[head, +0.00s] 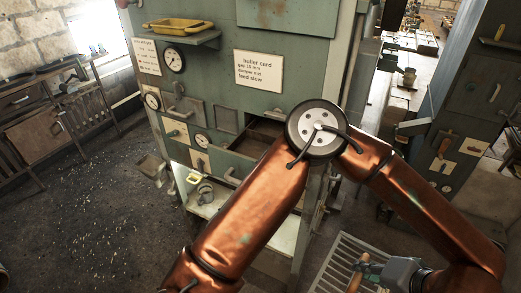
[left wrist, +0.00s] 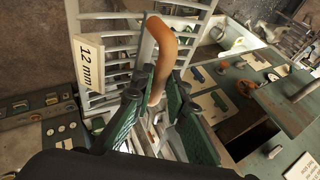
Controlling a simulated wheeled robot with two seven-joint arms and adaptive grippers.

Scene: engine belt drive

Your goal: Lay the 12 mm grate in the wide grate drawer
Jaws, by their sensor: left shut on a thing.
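The 12 mm grate (head: 341,256) is a pale metal frame of parallel bars at the bottom right of the head view. In the left wrist view its bars (left wrist: 112,68) and its "12 mm" label (left wrist: 88,64) show. My left gripper (head: 372,273) is shut on the grate's orange-brown handle; its green pads (left wrist: 172,103) stand either side of the handle (left wrist: 160,50). An open, dark drawer-like recess (head: 262,139) in the green machine seems to be the wide grate drawer; my arm partly covers it. My right gripper is not in view.
A wooden bench (head: 50,115) stands at left. The floor between (head: 90,200) looks mostly clear.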

